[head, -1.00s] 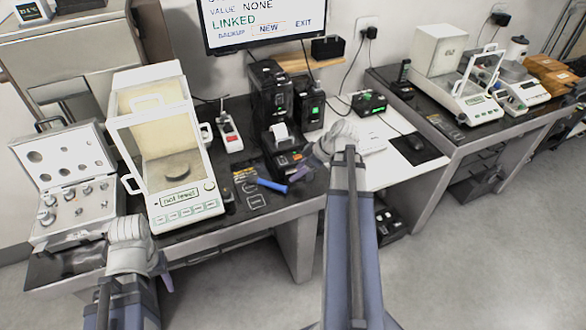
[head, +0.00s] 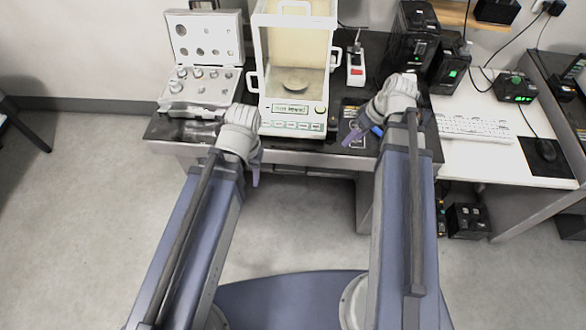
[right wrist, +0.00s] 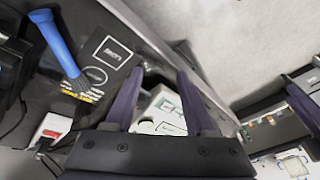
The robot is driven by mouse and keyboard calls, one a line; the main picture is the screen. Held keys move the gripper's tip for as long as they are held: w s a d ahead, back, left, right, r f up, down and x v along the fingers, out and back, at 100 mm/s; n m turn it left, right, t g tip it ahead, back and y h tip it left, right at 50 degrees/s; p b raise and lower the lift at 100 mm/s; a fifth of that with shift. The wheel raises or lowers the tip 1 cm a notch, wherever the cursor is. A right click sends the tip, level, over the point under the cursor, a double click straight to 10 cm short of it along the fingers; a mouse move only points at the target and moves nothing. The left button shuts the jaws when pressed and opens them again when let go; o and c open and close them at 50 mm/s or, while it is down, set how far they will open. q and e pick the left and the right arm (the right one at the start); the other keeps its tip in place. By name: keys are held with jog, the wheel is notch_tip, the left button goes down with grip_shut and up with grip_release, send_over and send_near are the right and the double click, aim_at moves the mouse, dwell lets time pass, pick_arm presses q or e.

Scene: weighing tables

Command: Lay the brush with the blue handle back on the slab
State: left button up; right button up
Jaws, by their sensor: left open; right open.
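The brush with the blue handle lies on the dark slab-like top of the weighing table (head: 160,130). In the head view only a bit of its blue handle (head: 377,131) shows beside my right gripper (head: 352,130); the rest is hidden. My left gripper (head: 257,165) is open and empty at the table's front edge, left of the balance.
A glass-doored balance (head: 292,105) stands behind, between my grippers. An open weight case (head: 203,85) is at its left. Printers (head: 410,45) and a keyboard (head: 473,127) are to the right. A red-and-white device (head: 356,68) stands beside the balance. Floor in front is clear.

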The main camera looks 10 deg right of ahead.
jog(key=s+a+h, duration=0.1)
jog(key=s+a, duration=0.2)
jog(key=a, duration=0.3)
jog(key=s+a+m+g+h, duration=0.1)
jog(key=s+a+h, duration=0.1)
jog(key=a, duration=0.5)
jog(key=s+a+f+g+h, duration=0.1)
jog(key=s+a, duration=0.2)
jog(key=a, duration=0.3)
jog(key=shift+s+a+m, duration=0.3)
jog(key=shift+a+m, duration=0.1)
